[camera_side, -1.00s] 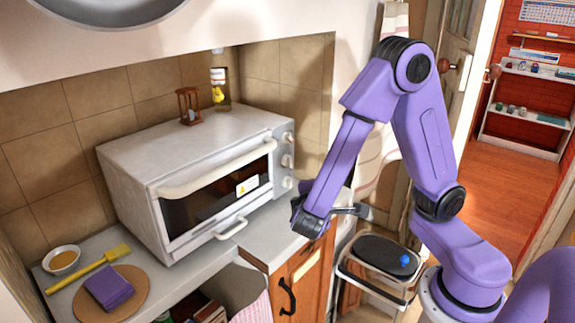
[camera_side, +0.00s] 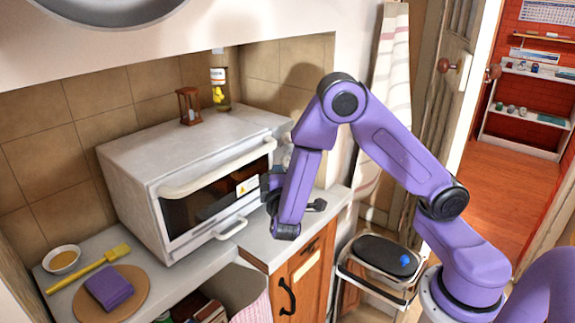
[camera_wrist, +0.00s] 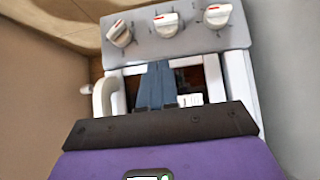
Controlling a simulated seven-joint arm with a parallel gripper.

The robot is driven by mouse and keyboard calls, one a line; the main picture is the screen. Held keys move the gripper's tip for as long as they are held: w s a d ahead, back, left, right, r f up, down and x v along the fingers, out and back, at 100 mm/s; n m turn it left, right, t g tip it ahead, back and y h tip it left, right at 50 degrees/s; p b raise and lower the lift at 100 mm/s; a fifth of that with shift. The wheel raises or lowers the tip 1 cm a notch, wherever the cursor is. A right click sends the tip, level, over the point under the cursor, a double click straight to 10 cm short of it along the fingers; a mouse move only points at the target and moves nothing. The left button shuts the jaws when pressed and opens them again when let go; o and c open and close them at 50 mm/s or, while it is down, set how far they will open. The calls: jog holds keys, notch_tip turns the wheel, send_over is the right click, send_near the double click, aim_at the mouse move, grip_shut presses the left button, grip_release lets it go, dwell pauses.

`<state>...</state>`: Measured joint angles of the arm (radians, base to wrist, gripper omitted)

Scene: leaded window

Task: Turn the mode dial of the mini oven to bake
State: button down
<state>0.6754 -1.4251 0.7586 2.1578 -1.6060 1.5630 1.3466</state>
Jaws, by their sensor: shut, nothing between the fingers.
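The mini oven (camera_side: 180,150) is a white box on the counter with a dark glass door shut. Three white knobs with red marks sit on its grey control panel, in the wrist view: the left knob (camera_wrist: 119,33), the middle knob (camera_wrist: 166,21) and the right knob (camera_wrist: 217,15). I cannot tell which is the mode dial; no labels are readable. In the side view my arm hides most of the knobs. My gripper (camera_wrist: 158,66) is shut and empty, its blue-grey fingers in front of the oven just below the panel in the picture, apparently touching no knob.
The oven door has a white handle (camera_side: 215,168). A bowl (camera_side: 62,261), yellow brush (camera_side: 90,269) and purple cloth (camera_side: 108,288) lie at the counter's left.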

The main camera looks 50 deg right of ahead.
aim_at(287, 156)
jog(key=d, duration=0.2)
jog(key=w+d, duration=0.1)
jog(key=shift+w+d, duration=0.2)
jog(key=shift+d, duration=0.95)
jog(key=shift+d+r+m+g+y, duration=0.2)
jog(key=shift+r+m+g+y, duration=0.25)
jog(key=shift+m+y, duration=0.3)
jog(key=shift+d+r+m+g+y, duration=0.35)
jog(key=shift+m+g+y, duration=0.2)
jog(key=shift+m+y, duration=0.3)
jog(key=m+y, duration=0.1)
jog(key=d+m+g+y, duration=0.1)
jog(key=y, duration=0.1)
jog(key=shift+d+r, duration=0.2)
jog(key=shift+r, duration=0.15)
jog(key=d+y, duration=0.1)
jog(key=d+m, duration=0.1)
jog(key=d+y, duration=0.1)
jog(key=shift+f+m+g+y, duration=0.3)
jog(key=shift+f, duration=0.05)
jog(key=shift+r, duration=0.15)
dwell(0.7)
